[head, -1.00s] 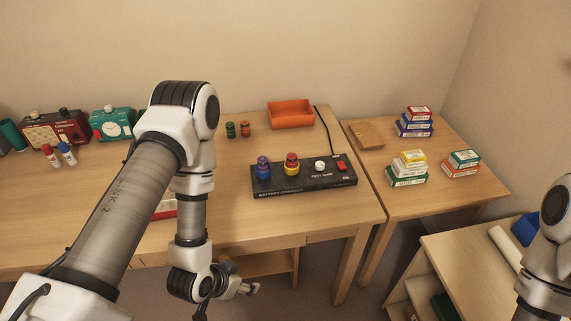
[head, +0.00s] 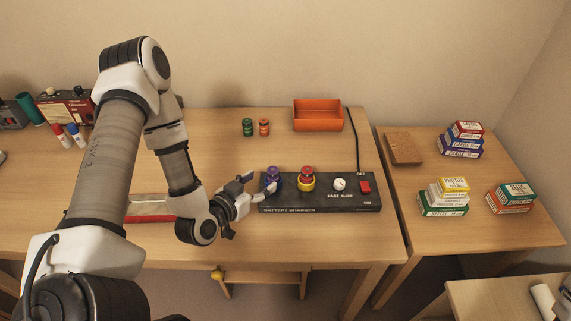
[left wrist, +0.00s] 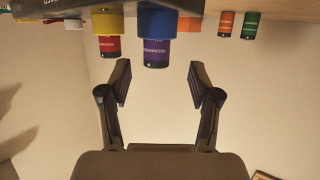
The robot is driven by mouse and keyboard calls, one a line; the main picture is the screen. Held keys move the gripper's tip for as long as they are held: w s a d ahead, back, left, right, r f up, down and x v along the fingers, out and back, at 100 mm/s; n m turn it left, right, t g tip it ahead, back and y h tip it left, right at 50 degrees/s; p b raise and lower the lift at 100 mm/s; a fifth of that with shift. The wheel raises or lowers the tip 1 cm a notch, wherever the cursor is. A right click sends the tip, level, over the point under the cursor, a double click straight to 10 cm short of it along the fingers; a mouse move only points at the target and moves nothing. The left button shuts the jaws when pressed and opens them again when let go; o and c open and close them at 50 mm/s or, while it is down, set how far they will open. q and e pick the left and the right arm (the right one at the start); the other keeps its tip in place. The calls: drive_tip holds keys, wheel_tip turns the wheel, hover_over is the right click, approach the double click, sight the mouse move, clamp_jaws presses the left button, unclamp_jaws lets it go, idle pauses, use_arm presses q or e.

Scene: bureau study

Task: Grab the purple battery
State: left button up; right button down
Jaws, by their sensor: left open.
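The purple battery (head: 273,173) stands upright in a blue socket at the left end of the black battery charger (head: 320,206). My left gripper (head: 258,184) is open and empty, just left of the battery at the charger's left end. In the left wrist view, which is upside down, the purple battery (left wrist: 156,52) lies ahead, between the lines of the open fingers (left wrist: 158,80) and beyond their tips. A red battery (head: 307,173) stands in the yellow socket (head: 306,185) to its right. My right gripper is out of view.
A white knob (head: 339,184) and red switch (head: 365,187) are on the charger. Green (head: 247,127) and orange (head: 264,127) batteries stand behind it, near an orange tray (head: 318,116). Card boxes (head: 460,150) sit on the right table.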

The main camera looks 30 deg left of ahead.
sight(270, 176)
use_arm(q)
drive_tip(key=x, duration=0.6)
drive_tip(key=shift+w+d+r+p, duration=0.1)
drive_tip(key=shift+w+d+p, duration=0.15)
drive_tip(key=shift+p, duration=0.1)
drive_tip(key=shift+s+r, duration=0.15)
drive_tip(key=shift+s, duration=0.1)
clamp_jaws()
